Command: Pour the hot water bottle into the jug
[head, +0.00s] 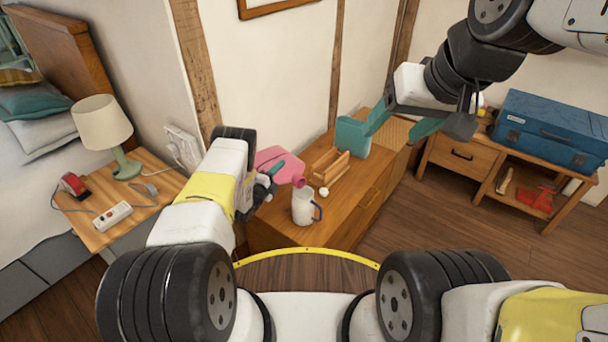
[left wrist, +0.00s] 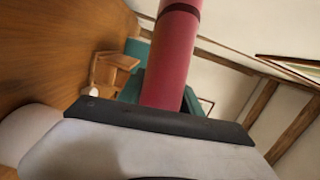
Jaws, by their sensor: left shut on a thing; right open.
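The pink hot water bottle (head: 277,157) is in my left gripper (head: 272,178), which is shut on it above the chest. It is tilted, with its neck pointing right and down, just above the white jug (head: 303,208). I cannot tell whether the neck is exactly over the jug's mouth or whether anything flows. The jug stands upright on the wooden chest, its blue-grey handle to the right. In the left wrist view the bottle's pink neck (left wrist: 176,50) rises beyond the dark gripper edge. My right gripper (head: 396,130) is open and empty, above the chest's far end.
On the wooden chest (head: 355,205) are a small wooden rack (head: 331,176), a white ball-like thing (head: 323,191) and a teal object (head: 351,138). A nightstand with a lamp (head: 104,125) stands left. A blue case (head: 548,132) lies on a table at right.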

